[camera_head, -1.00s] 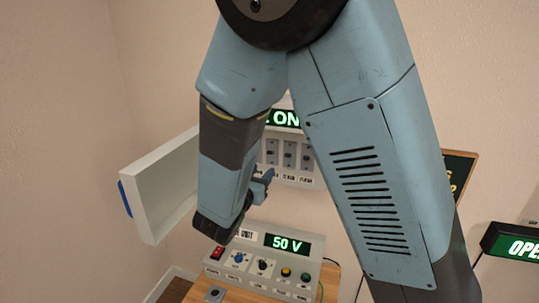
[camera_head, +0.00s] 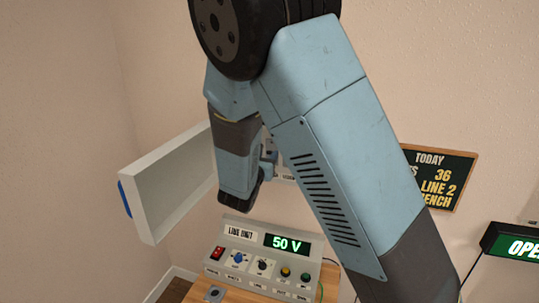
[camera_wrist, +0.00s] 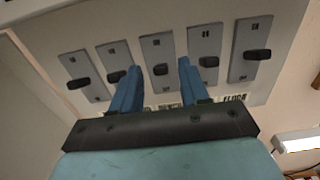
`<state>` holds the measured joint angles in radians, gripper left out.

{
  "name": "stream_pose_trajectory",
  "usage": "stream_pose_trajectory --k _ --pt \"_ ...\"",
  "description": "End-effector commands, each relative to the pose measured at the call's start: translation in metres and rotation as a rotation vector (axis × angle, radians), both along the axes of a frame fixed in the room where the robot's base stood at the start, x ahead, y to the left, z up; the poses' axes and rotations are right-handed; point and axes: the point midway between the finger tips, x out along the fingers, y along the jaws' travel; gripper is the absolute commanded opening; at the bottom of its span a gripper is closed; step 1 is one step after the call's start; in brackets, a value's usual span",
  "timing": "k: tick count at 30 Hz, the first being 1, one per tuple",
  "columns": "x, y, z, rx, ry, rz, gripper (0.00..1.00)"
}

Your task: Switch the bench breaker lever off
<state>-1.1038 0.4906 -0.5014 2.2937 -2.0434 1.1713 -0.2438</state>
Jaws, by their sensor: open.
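The breaker panel (camera_wrist: 219,78) fills the upper part of the wrist view, with several dark levers on grey plates in a row. I cannot tell whether the fingers touch the panel. The labels under the levers are partly covered by my gripper; one to the right reads "FLOOR", and the middle one is not clearly legible. In the head view my arm hides nearly all of the panel.
An open white cover door (camera_head: 170,185) stands out to the left of the panel. Below it, a line unit (camera_head: 262,258) reading 50 V sits on a wooden bench. A dark notice board (camera_head: 440,175) and a green lit sign (camera_head: 515,243) are on the right.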

Motion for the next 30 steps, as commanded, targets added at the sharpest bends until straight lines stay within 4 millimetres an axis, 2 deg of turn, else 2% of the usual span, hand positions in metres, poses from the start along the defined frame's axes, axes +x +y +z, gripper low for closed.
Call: stream_pose_trajectory --k 6,16,30 --pt "0.015 -0.006 0.000 -0.002 0.001 -0.001 0.45" --pt "0.016 -0.006 0.000 -0.001 0.001 0.000 0.44" --pt "0.016 -0.006 0.000 -0.001 0.001 -0.001 0.00"
